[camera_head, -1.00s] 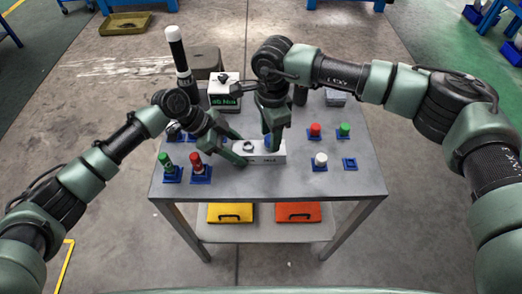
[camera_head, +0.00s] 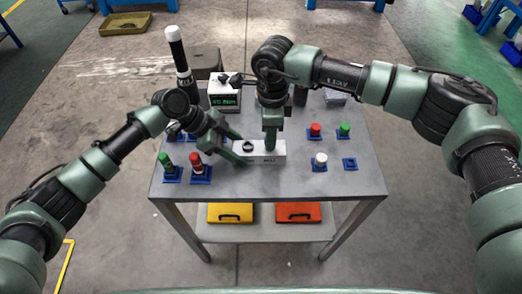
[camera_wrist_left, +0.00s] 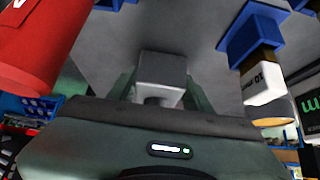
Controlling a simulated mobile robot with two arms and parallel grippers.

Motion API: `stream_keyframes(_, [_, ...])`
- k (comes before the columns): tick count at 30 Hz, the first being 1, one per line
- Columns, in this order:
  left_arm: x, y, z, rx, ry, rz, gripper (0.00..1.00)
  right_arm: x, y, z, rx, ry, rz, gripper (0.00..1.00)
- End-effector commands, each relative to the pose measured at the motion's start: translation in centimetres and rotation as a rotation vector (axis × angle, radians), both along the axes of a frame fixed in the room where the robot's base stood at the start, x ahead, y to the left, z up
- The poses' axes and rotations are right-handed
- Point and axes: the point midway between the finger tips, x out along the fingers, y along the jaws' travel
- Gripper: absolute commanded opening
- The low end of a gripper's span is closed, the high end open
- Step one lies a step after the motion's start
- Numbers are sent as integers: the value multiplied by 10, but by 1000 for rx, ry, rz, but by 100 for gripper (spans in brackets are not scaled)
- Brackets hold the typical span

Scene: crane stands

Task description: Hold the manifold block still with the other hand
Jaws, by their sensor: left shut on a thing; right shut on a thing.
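The manifold block (camera_head: 264,157), pale grey with a dark ring on top, lies near the middle of the table. My left gripper (camera_head: 239,154) is shut on its left end; in the left wrist view the grey block (camera_wrist_left: 162,70) sits between the two fingers. My right gripper (camera_head: 271,142) points straight down onto the right part of the block. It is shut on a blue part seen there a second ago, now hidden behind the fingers.
Red (camera_head: 315,129), green (camera_head: 344,128) and white (camera_head: 320,158) capped pieces stand in blue holders at right; one holder (camera_head: 350,163) is empty. Green (camera_head: 166,161) and red (camera_head: 196,161) pieces stand front left. A white box with a green display (camera_head: 224,100) stands behind.

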Motion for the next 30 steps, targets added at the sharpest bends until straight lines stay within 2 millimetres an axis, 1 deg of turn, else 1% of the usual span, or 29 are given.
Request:
stream_keyframes(13, [0, 0, -1, 1, 2, 1, 0, 0, 0, 2, 0, 0, 14, 0])
stream_keyframes(16, [0, 0, -1, 1, 2, 1, 0, 0, 0, 3, 0, 0, 116, 0])
stream_keyframes(22, [0, 0, -1, 1, 1, 2, 0, 0, 0, 3, 0, -1, 391, 0])
stream_keyframes(25, [0, 0, -1, 1, 1, 2, 0, 0, 0, 3, 0, -1, 448, 0])
stream_keyframes(30, [0, 1, -1, 1, 2, 2, 0, 0, 0, 3, 0, -1, 454, 0])
